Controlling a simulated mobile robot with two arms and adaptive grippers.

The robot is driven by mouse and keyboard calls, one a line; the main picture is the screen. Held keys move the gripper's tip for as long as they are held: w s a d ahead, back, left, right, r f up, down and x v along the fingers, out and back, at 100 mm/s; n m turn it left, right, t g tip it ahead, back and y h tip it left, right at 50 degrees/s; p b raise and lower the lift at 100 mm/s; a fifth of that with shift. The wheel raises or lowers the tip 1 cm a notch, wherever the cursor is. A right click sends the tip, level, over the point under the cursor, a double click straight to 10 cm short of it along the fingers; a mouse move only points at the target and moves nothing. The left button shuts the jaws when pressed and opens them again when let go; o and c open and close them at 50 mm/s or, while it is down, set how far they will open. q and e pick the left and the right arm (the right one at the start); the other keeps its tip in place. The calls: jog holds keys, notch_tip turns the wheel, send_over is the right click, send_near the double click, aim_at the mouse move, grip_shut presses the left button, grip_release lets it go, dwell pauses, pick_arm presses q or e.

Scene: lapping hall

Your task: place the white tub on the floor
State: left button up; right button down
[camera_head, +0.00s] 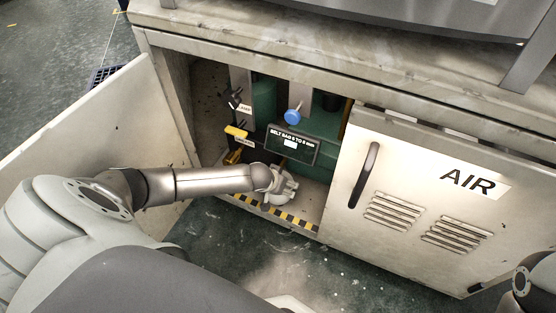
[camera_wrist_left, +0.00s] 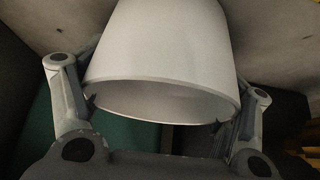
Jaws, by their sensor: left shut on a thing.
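The white tub (camera_wrist_left: 165,45) fills the upper middle of the left wrist view, between the two fingers of my left gripper (camera_wrist_left: 160,100). Its open rim faces the bottom of that picture, and its other end runs out of frame. My left gripper is shut on it. In the head view my left gripper (camera_head: 280,187) is inside the open cabinet, low and near the front sill. There I cannot tell the tub apart from the pale gripper. The floor (camera_head: 235,235) lies in front of the cabinet. My right gripper is not in view.
The cabinet's left door (camera_head: 100,130) stands open beside my arm; the right door (camera_head: 430,200), marked AIR, is shut. A striped sill (camera_head: 300,222) edges the opening. Behind are a dark sign (camera_head: 292,143), a blue knob (camera_head: 293,117) and a yellow handle (camera_head: 236,132).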

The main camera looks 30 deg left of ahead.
pick_arm(q)
jog(key=shift+f, duration=0.15)
jog(key=o, duration=1.3)
